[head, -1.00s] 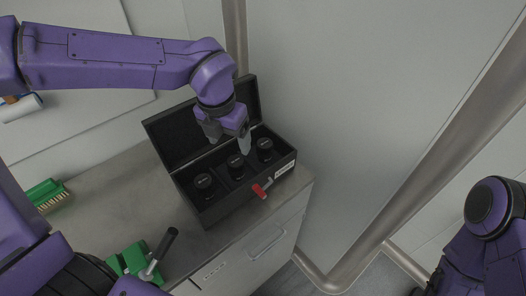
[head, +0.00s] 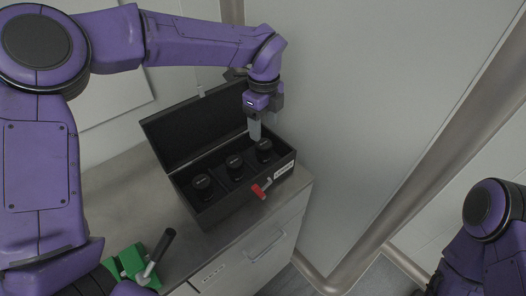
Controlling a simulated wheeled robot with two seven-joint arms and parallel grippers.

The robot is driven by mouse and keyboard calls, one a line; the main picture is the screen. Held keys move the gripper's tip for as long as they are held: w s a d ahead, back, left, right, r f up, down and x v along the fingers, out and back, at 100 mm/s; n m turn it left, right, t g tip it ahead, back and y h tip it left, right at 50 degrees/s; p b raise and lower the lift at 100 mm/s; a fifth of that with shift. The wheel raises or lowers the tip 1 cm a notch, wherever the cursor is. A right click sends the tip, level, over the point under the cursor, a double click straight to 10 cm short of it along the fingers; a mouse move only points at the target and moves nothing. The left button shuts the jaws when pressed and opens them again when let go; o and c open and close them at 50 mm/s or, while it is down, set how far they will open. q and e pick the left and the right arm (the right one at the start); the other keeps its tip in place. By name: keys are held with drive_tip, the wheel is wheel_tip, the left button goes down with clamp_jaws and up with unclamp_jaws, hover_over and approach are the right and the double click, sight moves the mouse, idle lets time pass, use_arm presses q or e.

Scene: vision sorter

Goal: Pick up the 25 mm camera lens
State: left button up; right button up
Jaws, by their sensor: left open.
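An open black case (head: 222,207) stands on the counter with its lid tipped back. Three black camera lenses stand upright in its compartments: a left lens (head: 203,184), a middle lens (head: 235,165) and a right lens (head: 264,148). The markings on the lens tops are too small to read, so I cannot tell which is the 25 mm one. My left gripper (head: 256,128) is open and points down at the back of the right lens, with a fingertip close to it. I cannot tell whether they touch. My right gripper is out of view.
A green object (head: 133,262) with a black-handled tool (head: 158,252) lies at the counter's front left. A grey wall stands right of the case. The counter left of the case is clear.

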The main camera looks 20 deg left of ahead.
sight(264, 143)
use_arm(q)
wheel_tip(264, 143, down, 10)
drive_tip(key=p, duration=0.3)
drive_tip(key=shift+f, duration=0.15)
drive_tip(key=shift+w+f, duration=0.15)
drive_tip(key=shift+f, duration=0.05)
drive_tip(key=c, duration=1)
